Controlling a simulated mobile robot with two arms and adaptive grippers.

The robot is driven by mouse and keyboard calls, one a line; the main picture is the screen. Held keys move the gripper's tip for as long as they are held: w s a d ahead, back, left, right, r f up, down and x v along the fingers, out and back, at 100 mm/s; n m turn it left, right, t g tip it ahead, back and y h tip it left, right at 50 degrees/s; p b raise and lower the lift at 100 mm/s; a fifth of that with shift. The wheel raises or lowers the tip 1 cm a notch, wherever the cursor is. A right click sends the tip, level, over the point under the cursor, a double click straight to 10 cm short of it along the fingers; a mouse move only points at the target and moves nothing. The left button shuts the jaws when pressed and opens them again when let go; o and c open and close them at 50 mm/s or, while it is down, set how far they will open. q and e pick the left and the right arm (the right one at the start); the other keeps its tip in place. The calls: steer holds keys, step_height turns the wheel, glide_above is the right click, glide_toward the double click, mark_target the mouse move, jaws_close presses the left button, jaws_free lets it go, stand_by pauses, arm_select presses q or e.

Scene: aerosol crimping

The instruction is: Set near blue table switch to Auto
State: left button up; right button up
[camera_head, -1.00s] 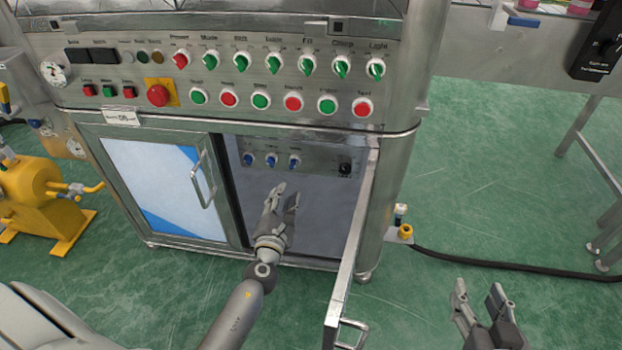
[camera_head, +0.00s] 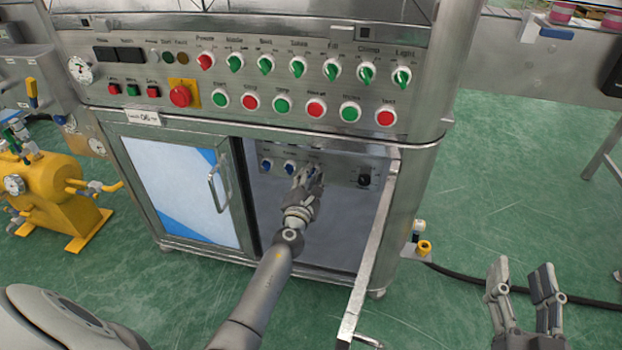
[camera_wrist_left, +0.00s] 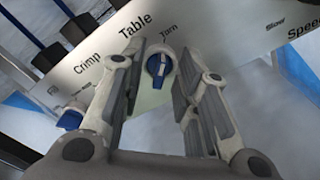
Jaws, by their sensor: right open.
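The panel inside the open cabinet carries blue switches. The blue table switch (camera_wrist_left: 158,65) shows in the left wrist view below the "Table" label, with its blue handle roughly upright in the picture. Small lettering sits above right of it. My left gripper (camera_wrist_left: 165,75) is open, its fingers on either side of this switch with gaps visible. In the head view the left gripper (camera_head: 311,172) is in the cabinet opening and hides the switch. My right gripper (camera_head: 521,270) is open and empty over the floor at lower right.
Two other blue switches (camera_head: 266,165) (camera_head: 290,167) and a black knob (camera_head: 364,181) are on the same panel. The open cabinet door (camera_head: 372,255) stands right of my left arm. The closed glass door (camera_head: 180,190) is on the left. Buttons line the upper panel.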

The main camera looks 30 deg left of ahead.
arm_select(q)
steer(key=shift+w, duration=0.2)
arm_select(e)
steer(key=shift+r, duration=0.3)
arm_select(q)
steer(key=shift+c, duration=0.2)
jaws_close()
